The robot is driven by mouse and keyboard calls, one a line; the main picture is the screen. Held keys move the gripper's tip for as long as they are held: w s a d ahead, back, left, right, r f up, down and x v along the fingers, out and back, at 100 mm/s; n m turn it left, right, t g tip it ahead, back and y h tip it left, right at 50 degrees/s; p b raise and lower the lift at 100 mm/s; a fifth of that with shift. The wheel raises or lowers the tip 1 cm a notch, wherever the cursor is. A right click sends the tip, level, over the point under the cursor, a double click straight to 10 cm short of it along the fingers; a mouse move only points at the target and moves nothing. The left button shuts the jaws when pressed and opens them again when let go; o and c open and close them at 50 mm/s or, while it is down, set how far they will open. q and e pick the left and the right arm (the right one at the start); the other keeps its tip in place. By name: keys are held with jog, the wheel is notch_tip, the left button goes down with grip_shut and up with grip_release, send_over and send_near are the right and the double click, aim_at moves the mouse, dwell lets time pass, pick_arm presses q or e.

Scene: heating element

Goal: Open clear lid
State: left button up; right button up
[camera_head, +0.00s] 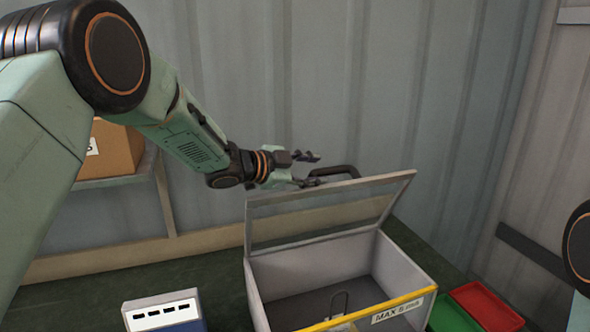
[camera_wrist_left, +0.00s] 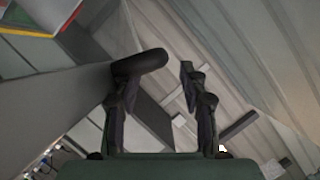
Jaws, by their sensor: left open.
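The clear lid (camera_head: 320,212) of a grey box (camera_head: 310,262) stands raised and tilted up along the box's back edge, so the inside is exposed. A black handle (camera_head: 335,171) sits on the lid's top edge. My left gripper (camera_head: 308,169) is at the handle's left end, with its fingers apart. In the left wrist view, the left gripper (camera_wrist_left: 160,88) is open, and a dark rounded bar (camera_wrist_left: 142,62), seemingly the handle, lies at its left finger. Whether they touch is unclear. My right gripper is out of view.
A yellow strip marked "MAX" (camera_head: 393,310) runs along the box's front rim. A green bin (camera_head: 450,318) and a red bin (camera_head: 486,305) stand to its right. A white-and-blue case (camera_head: 163,312) is to its left. A corrugated wall (camera_head: 400,90) rises behind.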

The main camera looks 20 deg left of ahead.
pick_arm(q)
jog(key=v, duration=0.5)
jog(key=shift+s+a, duration=0.15)
jog(key=shift+s, duration=0.05)
jog(key=shift+s, duration=0.1)
